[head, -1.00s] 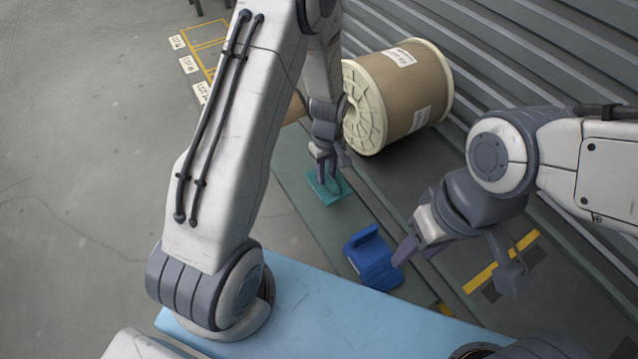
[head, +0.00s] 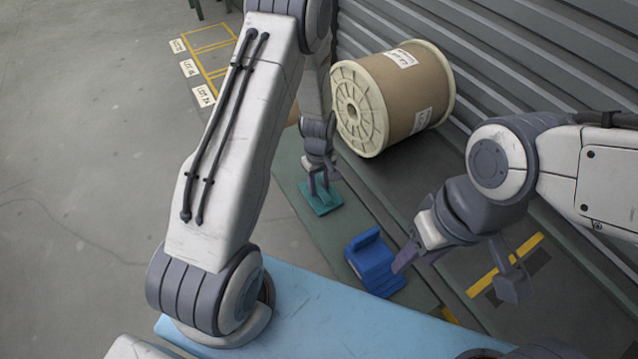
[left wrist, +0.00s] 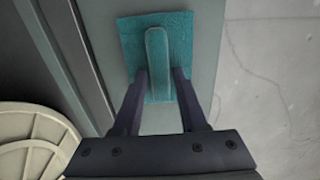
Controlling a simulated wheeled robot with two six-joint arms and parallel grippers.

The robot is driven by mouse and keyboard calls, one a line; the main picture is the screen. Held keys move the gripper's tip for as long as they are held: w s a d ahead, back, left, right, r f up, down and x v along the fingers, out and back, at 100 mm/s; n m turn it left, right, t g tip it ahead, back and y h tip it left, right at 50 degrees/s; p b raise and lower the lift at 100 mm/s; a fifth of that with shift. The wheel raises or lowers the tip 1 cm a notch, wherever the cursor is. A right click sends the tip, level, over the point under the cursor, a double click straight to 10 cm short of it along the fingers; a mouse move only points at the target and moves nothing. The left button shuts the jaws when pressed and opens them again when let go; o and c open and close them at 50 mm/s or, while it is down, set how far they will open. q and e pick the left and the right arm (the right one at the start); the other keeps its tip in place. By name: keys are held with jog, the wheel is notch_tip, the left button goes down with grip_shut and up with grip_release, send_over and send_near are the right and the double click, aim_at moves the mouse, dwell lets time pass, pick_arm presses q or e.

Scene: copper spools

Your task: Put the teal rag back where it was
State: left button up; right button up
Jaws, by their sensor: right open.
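The teal rag (head: 327,207) lies on a long green-grey strip beside the spool. In the left wrist view the rag (left wrist: 182,30) is a flat square with a raised ridge along its middle. My left gripper (head: 319,188) is over the rag, pointing down. In the left wrist view the left gripper's fingers (left wrist: 160,75) are apart, one on each side of the ridge's near end, with small gaps visible. My right gripper (head: 456,272) is open and empty; one finger is close to the blue block.
A blue block with an upright back (head: 374,265) sits nearer on the strip. A large copper spool (head: 405,90) lies against the ribbed shutter (head: 510,60). Yellow floor markings with lot labels (head: 190,68) are at the back left. The floor at left is clear.

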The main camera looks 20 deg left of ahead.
aim_at(319, 186)
pick_arm(q)
jog(key=shift+o, duration=0.2)
jog(key=shift+r, duration=0.3)
jog(key=s+d+r+m+p, duration=0.1)
jog(key=d+r+m, duration=0.15)
jog(key=r, duration=0.55)
jog(key=s+d+r+m+p, duration=0.1)
jog(key=s+d+r+p, duration=0.15)
jog(key=r, duration=0.65)
jog(key=s+d+r+m, duration=0.3)
jog(key=s+m, duration=0.1)
jog(key=s, duration=0.3)
jog(key=s+d+r+m, duration=0.3)
jog(key=s+r+m, duration=0.1)
jog(key=s, duration=0.3)
jog(key=s+d+r+m+h, duration=0.1)
jog(key=s+d+r+m, duration=0.3)
jog(key=s+m, duration=0.2)
jog(key=shift+s+r+b, duration=0.25)
jog(key=shift+s+b, duration=0.1)
jog(key=shift+s, duration=0.1)
